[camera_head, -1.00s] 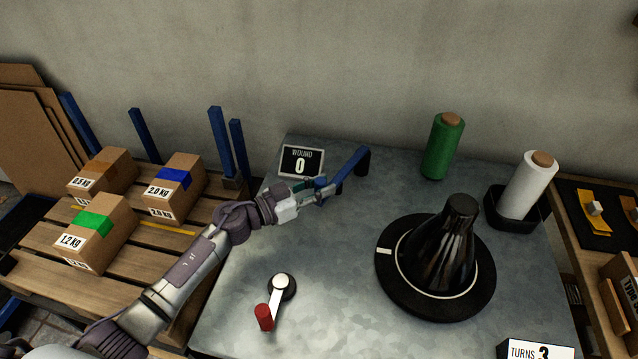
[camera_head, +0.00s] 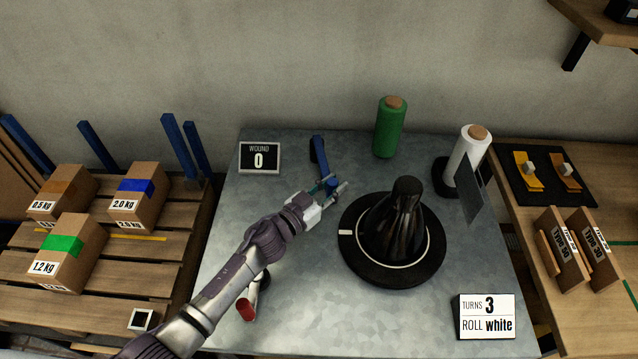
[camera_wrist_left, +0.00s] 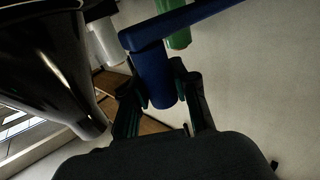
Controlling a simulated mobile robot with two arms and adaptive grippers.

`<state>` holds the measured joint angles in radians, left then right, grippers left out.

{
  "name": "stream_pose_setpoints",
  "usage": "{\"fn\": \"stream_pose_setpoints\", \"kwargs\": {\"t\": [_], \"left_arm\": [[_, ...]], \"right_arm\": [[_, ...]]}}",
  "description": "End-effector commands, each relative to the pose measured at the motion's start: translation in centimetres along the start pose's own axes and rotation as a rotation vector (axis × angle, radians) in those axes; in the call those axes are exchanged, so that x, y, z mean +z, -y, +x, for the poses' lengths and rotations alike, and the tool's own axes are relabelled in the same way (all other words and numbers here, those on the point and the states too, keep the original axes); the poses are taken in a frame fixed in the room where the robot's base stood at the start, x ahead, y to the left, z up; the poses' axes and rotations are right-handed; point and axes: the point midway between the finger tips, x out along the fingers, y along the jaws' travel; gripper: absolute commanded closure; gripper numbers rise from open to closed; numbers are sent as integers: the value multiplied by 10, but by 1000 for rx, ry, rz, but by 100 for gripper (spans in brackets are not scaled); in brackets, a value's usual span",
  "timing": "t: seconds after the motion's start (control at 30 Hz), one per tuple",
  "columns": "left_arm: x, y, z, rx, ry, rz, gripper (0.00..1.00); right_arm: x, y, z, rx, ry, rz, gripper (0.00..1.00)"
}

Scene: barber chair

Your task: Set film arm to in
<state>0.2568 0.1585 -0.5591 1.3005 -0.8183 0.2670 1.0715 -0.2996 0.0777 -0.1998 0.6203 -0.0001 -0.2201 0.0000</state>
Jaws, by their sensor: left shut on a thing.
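The blue film arm (camera_head: 318,158) stands at the back of the grey metal table, left of the green roll. It points forward and slightly right, its free end near the back left edge of the black turntable (camera_head: 350,262). My left gripper (camera_head: 340,187) is at that free end. In the left wrist view, its fingers (camera_wrist_left: 160,100) are shut on the blue upright handle (camera_wrist_left: 154,77) under the film arm (camera_wrist_left: 185,22). A black wrapped load (camera_head: 395,228) stands on the turntable, just right of the gripper. My right gripper is not in view.
A green roll (camera_head: 389,130) and a white roll (camera_head: 465,160) stand at the back. A crank with a red handle (camera_head: 246,308) is partly behind my left arm. Signs show wound 0 (camera_head: 259,158) and turns 3, roll white (camera_head: 486,316). Boxes sit on a pallet at left.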

Motion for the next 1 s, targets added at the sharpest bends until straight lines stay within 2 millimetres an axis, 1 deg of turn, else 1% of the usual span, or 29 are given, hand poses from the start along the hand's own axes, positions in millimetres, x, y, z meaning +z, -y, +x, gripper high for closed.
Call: {"fn": "stream_pose_setpoints", "kwargs": {"t": [0.03, 0.1, 0.57, 0.6, 0.67, 0.7, 0.73, 1.0], "left_arm": [[-1, -5, 3, 8, -3, -2, 100], [-1, -7, 5, 7, -3, -3, 100], [0, -9, 7, 9, -3, -5, 100], [0, -9, 7, 9, -3, -5, 66], [0, -9, 7, 8, -3, -4, 56], [0, -8, 7, 7, -2, -4, 49], [0, -8, 7, 6, -2, -4, 46], [0, -6, 6, 2, 0, -2, 46]], "right_arm": [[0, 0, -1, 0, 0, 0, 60], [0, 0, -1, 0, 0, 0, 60], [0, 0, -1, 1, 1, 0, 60], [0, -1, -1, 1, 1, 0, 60], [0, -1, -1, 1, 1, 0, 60], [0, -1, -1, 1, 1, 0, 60], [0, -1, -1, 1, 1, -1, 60], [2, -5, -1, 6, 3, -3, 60]]}}
